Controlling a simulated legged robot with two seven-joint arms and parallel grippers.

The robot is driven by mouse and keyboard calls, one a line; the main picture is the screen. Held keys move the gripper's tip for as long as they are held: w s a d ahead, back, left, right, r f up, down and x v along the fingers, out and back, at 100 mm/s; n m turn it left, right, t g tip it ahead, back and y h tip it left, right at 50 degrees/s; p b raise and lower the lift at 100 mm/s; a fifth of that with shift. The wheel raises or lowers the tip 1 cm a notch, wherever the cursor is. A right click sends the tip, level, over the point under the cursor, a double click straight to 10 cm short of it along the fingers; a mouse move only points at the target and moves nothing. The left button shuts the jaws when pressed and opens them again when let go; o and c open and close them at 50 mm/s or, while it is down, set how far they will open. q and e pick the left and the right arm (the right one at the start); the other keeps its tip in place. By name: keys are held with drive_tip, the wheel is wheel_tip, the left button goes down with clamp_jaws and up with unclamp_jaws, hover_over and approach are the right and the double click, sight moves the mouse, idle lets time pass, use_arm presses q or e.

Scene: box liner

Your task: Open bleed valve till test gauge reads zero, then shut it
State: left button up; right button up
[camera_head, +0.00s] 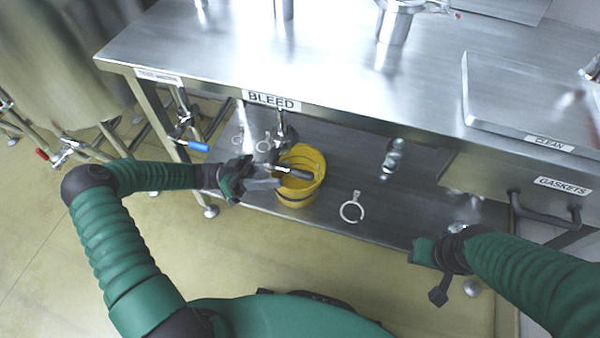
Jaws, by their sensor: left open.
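The bleed valve (281,135) hangs from the table's front edge under the label BLEED (272,100). Its dark lever handle (294,171) points to the right, above a yellow bucket (299,192) on the lower shelf. My left gripper (275,178) is open beside the handle, on its left; I cannot tell whether they touch. I cannot make out a test gauge or any reading.
A steel table (340,70) stands ahead with a lower shelf (330,160). Another valve with a blue handle (194,146) is at its left corner. A clamp ring (352,208) lies right of the bucket. A drawer marked GASKETS (500,180) is at the right. The floor in front is clear.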

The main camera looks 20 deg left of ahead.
sight(300, 174)
use_arm(q)
drive_tip(key=b+x, duration=0.1)
drive_tip(key=x, duration=0.5)
drive_tip(key=shift+d+r, duration=0.1)
drive_tip(key=shift+d, duration=0.2)
clamp_jaws()
idle(1.0)
